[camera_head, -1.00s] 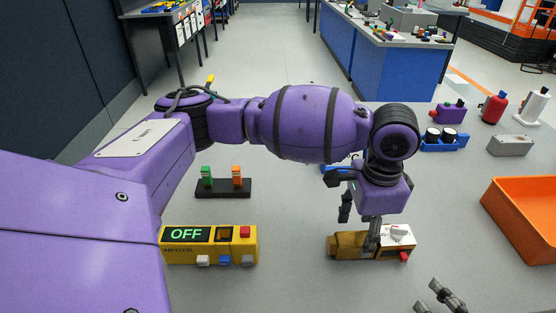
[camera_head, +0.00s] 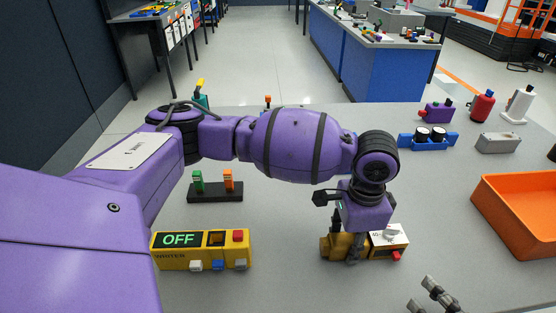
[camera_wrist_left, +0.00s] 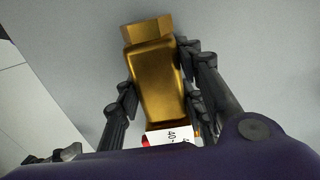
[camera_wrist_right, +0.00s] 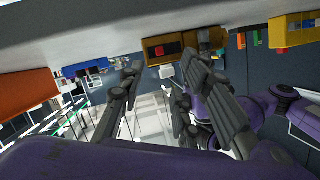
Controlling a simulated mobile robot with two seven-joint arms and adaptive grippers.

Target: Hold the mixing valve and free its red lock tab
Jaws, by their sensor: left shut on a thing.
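The mixing valve is a brass body (camera_head: 340,246) with a white dial block (camera_head: 390,237) at its right end, lying on the grey bench. A red lock tab (camera_head: 396,256) sits on the dial block's front, and a sliver of it shows in the left wrist view (camera_wrist_left: 145,141). My left gripper (camera_head: 353,250) is shut on the brass body, with a finger on either side of it in the left wrist view (camera_wrist_left: 155,85). My right gripper (camera_wrist_right: 160,76) is open and empty. Its fingertips (camera_head: 430,291) show at the bottom of the head view, right of and nearer than the valve.
A yellow box reading OFF (camera_head: 200,250) stands left of the valve. A black stand (camera_head: 215,192) with green and orange pieces is behind it. An orange tray (camera_head: 515,225) is at the right. My left arm crosses above the bench.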

